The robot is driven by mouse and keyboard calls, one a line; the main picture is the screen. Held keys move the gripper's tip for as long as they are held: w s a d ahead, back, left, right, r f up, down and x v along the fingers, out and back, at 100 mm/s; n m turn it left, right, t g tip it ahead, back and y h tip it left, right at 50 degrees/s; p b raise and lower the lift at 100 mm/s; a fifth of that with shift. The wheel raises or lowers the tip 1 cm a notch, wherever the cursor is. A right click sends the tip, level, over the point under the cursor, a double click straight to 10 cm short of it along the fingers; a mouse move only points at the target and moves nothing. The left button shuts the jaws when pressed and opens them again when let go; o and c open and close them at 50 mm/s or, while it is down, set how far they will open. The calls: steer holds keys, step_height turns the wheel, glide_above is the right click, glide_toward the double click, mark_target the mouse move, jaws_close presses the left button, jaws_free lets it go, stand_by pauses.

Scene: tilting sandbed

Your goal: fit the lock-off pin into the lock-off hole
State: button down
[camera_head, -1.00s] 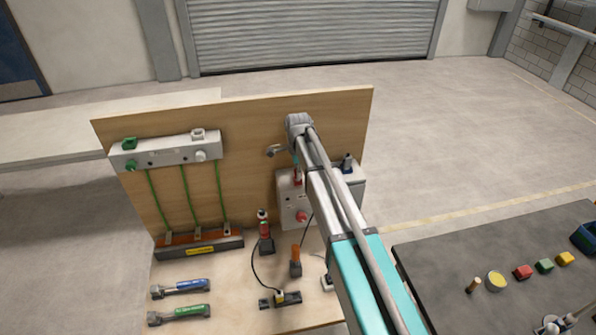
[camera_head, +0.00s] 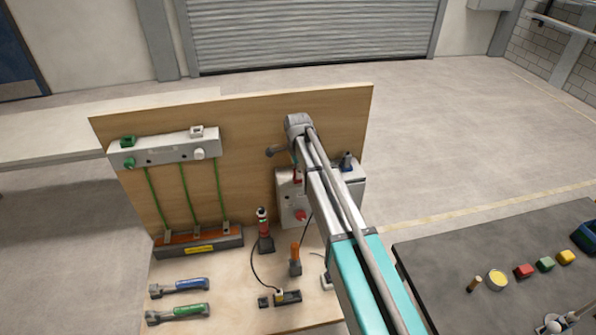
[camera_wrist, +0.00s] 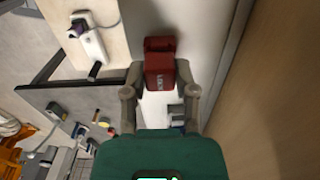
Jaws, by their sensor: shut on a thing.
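The red lock-off pin (camera_wrist: 159,68), a block with "LOCK" lettering, is between the fingers of my gripper (camera_wrist: 160,79) in the wrist view. The gripper is shut on it. In the head view a small red part (camera_head: 297,176) shows beside my arm, at the top of the grey box (camera_head: 289,190); my arm covers much of that box and of the gripper. In the wrist view a pale grey surface (camera_wrist: 193,25) lies behind the pin. I cannot make out the lock-off hole, nor whether the pin touches the box.
A wooden backboard (camera_head: 250,125) stands behind the box and shows close at the right of the wrist view. A red button (camera_head: 301,215) is on the box front. A red-and-black tool (camera_head: 264,230), an orange-handled part (camera_head: 295,258) and a cable stand before it.

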steer(key=shift+f, duration=0.15)
steer(key=shift+c, duration=1.6)
jaws_free()
steer(key=o, duration=0.3)
